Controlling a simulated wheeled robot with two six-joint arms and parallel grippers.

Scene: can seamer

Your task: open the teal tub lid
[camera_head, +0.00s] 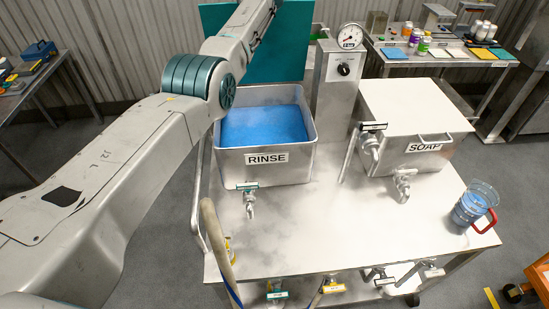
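The teal lid (282,50) stands upright behind the RINSE tub (262,161), rising to the picture's top edge. The tub's top is uncovered and blue liquid (262,127) shows inside. My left arm comes in from the left and crosses in front of the lid's left part, hiding some of it. The arm runs out at the top edge, so my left gripper is out of view. I cannot tell whether it touches the lid. My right gripper is not in view.
A white-lidded SOAP tub (413,115) stands right of a column with a gauge (350,37). A jug with a red handle (475,207) stands at the cart's right edge. Taps and a hose (213,240) are at the front. Whitish vapour covers the cart top.

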